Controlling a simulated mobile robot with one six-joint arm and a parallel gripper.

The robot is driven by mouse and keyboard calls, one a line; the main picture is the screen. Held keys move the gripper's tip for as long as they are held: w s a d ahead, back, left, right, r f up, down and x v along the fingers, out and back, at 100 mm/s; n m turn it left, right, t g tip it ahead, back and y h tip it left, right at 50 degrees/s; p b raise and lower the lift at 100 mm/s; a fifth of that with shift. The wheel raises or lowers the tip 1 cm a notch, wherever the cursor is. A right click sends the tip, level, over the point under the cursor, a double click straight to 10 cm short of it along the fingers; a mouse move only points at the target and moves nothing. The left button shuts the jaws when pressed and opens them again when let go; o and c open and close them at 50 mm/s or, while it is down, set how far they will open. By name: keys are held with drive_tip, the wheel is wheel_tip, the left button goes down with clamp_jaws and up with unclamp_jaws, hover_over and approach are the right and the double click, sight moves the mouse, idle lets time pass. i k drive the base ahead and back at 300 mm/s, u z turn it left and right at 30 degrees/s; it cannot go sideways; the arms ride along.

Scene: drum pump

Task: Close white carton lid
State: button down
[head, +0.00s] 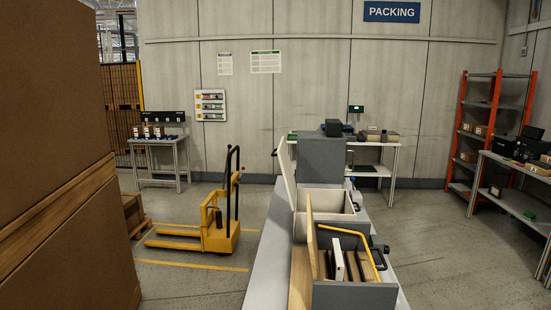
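A box with a pale, off-white lid (287,172) stands on the long light bench (265,270). The lid is raised, tilted up along the box's left side. The box's pale inside (328,200) shows, and it looks empty as far as I can see. No carton that is plainly all white shows; this is the palest open box. My gripper is not in view.
A nearer grey box (355,296) has a raised wood-coloured lid (310,237), several upright items and a bent yellow bar (345,232). A grey box (321,158) stands behind. A yellow pallet truck (219,232) and tall brown cartons (50,130) are left.

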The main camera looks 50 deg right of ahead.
sight(283, 172)
drive_tip(key=u, duration=0.1)
drive_tip(key=i, duration=0.95)
drive_tip(key=z, duration=0.05)
